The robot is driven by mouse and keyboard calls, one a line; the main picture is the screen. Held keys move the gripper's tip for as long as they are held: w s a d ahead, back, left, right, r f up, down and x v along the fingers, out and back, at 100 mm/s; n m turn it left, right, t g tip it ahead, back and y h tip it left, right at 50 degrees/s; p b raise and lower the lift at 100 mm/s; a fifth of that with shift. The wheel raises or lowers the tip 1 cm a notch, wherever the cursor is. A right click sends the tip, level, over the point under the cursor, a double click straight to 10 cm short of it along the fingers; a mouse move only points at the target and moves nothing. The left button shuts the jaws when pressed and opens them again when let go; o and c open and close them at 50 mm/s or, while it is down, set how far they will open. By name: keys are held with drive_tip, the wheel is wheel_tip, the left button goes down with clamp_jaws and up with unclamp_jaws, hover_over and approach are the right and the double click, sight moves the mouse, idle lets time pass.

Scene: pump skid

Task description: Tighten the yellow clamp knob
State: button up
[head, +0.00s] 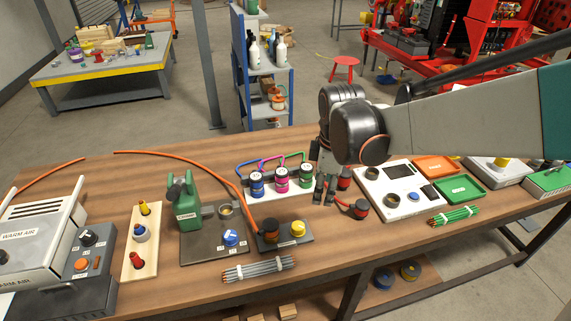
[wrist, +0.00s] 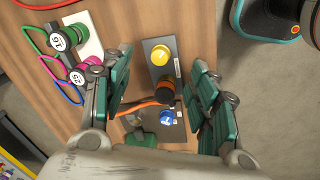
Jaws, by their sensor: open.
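The yellow clamp knob (head: 298,228) is a round, lobed knob on a small dark plate (head: 300,242) near the front of the bench. In the wrist view the yellow knob (wrist: 160,54) lies between my two fingers, with gaps on both sides. My gripper (head: 325,196) points down, open and empty, to the right of and behind the knob in the head view. Its fingers also show in the wrist view (wrist: 160,64). A black and orange coupling (head: 269,229) with an orange hose sits left of the knob on the same plate.
A blue knob (head: 231,237) stands on a dark plate beside a green pump (head: 185,203). Labelled canisters (head: 281,179) with coloured hoses stand behind the yellow knob. A black and red hose end (head: 360,209) lies right of my gripper. Bundled grey rods (head: 259,268) lie in front.

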sight(298, 225)
drive_tip(key=w+a+f+n+g+p, duration=0.1)
drive_tip(key=w+a+f+n+g, duration=0.15)
drive_tip(key=a+f+n, duration=0.3)
drive_tip(key=shift+m+t, duration=0.25)
drive_tip(key=shift+t, duration=0.2)
wheel_tip(298, 225, down, 13)
drive_tip(key=b, duration=0.4)
drive_tip(key=shift+w+a+f+b, duration=0.1)
drive_tip(key=shift+a+f+b, duration=0.1)
drive_tip(key=shift+b, duration=0.15)
drive_tip(key=c, duration=1.1)
